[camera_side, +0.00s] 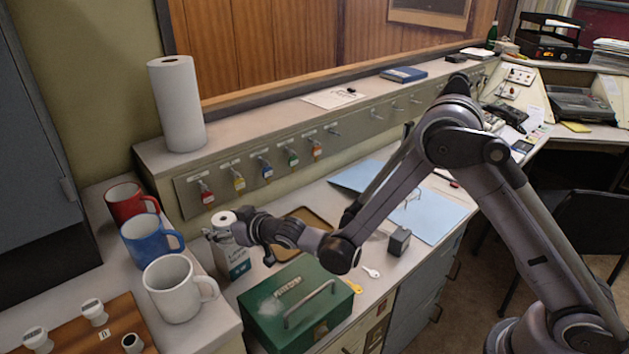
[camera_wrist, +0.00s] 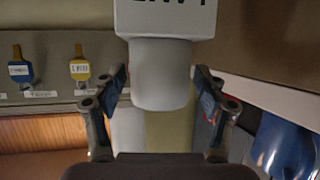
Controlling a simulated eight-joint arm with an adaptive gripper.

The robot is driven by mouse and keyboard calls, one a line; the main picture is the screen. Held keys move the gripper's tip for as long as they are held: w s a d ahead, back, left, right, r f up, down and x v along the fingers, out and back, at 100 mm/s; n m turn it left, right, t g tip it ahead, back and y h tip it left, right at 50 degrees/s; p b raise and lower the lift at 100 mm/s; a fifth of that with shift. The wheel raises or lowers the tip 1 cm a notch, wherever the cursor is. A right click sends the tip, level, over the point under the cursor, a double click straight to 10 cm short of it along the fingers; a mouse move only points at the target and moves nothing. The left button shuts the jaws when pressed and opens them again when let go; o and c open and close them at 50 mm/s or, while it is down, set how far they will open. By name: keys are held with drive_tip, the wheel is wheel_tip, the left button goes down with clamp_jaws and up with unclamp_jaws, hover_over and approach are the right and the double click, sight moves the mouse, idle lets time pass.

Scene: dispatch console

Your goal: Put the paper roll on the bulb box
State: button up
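The paper roll (camera_side: 224,219) is a small white cylinder standing upright on the white-and-dark bulb box (camera_side: 237,264), which has printing on its front. My gripper (camera_side: 239,227) is at the roll, and its links partly cover the roll and box in the side view. In the wrist view, which is upside down, the roll (camera_wrist: 162,80) lies between the two fingers of my gripper (camera_wrist: 162,92). The fingers are open, with a gap visible on each side of the roll. The box (camera_wrist: 165,18) touches the roll's base end.
A green cash box (camera_side: 296,308) stands close in front of the bulb box. Red, blue (camera_side: 150,240) and white (camera_side: 178,288) mugs stand to the left. A tall paper towel roll (camera_side: 178,103) stands on the ledge above a row of hanging keys (camera_side: 239,181).

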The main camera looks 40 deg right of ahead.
drive_tip(key=shift+r, duration=0.2)
drive_tip(key=v, duration=1.2)
drive_tip(key=s+d+r+m+g+h, duration=0.1)
drive_tip(key=s+d+r, duration=0.25)
drive_tip(key=d, duration=0.25)
drive_tip(key=s+d+r+m+g+h, duration=0.1)
drive_tip(key=s+d+r+g+h, duration=0.1)
drive_tip(key=s+d, duration=0.3)
drive_tip(key=s+d+g, duration=0.1)
drive_tip(key=s+d, duration=0.2)
drive_tip(key=s, duration=0.4)
drive_tip(key=s+d+g, duration=0.2)
drive_tip(key=s+d, duration=0.2)
drive_tip(key=s, duration=0.2)
drive_tip(key=shift+s+d+m, duration=0.25)
drive_tip(key=shift+s+m, duration=0.05)
drive_tip(key=shift+s, duration=0.1)
